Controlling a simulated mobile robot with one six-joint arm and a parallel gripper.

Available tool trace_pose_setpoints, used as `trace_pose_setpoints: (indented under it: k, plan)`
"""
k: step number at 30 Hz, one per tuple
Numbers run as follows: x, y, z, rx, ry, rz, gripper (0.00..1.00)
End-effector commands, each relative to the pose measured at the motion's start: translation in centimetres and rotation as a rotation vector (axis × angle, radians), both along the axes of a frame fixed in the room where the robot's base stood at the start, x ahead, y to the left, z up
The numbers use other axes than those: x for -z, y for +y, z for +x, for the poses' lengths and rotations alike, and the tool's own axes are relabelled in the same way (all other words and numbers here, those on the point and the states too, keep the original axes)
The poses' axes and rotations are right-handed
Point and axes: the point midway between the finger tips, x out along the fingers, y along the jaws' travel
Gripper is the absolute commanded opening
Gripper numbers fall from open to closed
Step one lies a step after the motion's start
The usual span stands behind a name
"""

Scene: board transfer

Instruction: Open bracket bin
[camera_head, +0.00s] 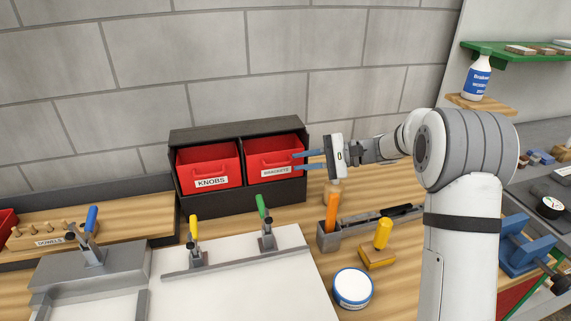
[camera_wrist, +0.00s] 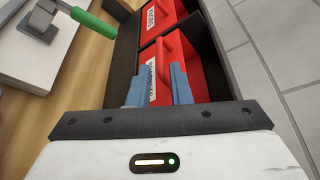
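The red bracket bin (camera_head: 262,158), labelled BRACKETS, sits in the right compartment of a black two-bay cabinet (camera_head: 240,202). It looks pushed in, level with its neighbour. It also shows in the wrist view (camera_wrist: 205,84), with its red handle (camera_wrist: 166,48) and part of its white label. My gripper (camera_head: 294,161) is at the right side of the bin's front, its blue fingers pointing left. The fingers are apart with nothing visibly held. In the wrist view, the fingertips (camera_wrist: 157,72) lie close to the handle and label. I cannot tell whether they touch.
The red knob bin (camera_head: 209,169) fills the left bay. Green (camera_head: 264,209) and yellow (camera_head: 194,228) handled clamps stand on the white board (camera_head: 245,285) in front. A grey tool holder (camera_head: 329,238) with an orange-handled tool stands below my gripper. A block wall rises behind.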

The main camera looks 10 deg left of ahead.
Motion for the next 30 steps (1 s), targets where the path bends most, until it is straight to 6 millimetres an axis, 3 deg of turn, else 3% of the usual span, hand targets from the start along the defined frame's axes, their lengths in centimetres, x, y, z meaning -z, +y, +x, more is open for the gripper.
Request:
trace_pose_setpoints:
  k: [6,12,22,30]
  plan:
    - [0.6,3.2,-0.4,0.004,0.002,-0.002,0.18]
    - [1.1,5.1,-0.6,0.008,0.001,-0.003,0.18]
    - [1.3,5.5,-0.6,0.011,0.000,-0.003,0.18]
    - [1.3,5.5,-0.6,0.011,0.000,-0.003,0.00]
